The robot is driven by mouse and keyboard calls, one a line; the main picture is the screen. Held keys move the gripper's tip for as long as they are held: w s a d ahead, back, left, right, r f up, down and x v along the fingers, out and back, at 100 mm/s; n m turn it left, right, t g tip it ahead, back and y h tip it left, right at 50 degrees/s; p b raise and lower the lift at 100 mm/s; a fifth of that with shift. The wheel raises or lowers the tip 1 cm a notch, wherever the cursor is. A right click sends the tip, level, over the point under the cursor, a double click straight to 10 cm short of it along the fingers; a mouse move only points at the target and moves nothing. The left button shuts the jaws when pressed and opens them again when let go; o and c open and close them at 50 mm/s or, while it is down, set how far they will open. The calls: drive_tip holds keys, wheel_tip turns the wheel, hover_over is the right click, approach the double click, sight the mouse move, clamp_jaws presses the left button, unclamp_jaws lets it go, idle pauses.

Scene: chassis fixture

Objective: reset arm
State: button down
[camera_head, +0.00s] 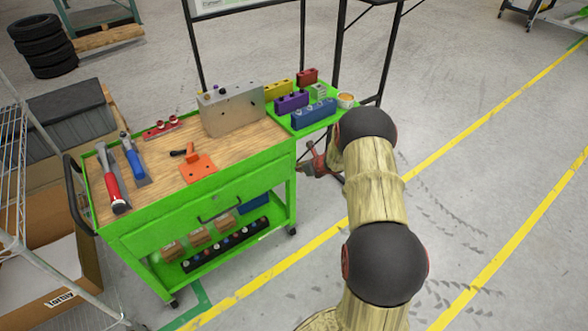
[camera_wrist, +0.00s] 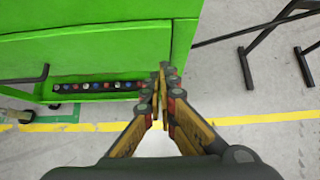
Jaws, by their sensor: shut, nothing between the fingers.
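My gripper (camera_wrist: 162,78) shows in the wrist view with its fingertips together and nothing between them. It is in front of the right end of the green cart (camera_wrist: 100,52), near the cart's lower shelf.
A side shelf (camera_head: 283,122) holds purple, blue, yellow and red blocks. The lower shelf holds small boxes (camera_head: 199,236) and a black strip (camera_head: 225,246). A wire rack (camera_head: 12,165) stands at left. Black stand legs (camera_wrist: 245,68) are right of the gripper.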

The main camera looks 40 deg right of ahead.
drive_tip(key=p+v, duration=0.1)
drive_tip(key=v, duration=0.5)
drive_tip(key=shift+s, duration=0.25)
drive_tip(key=shift+a, duration=0.1)
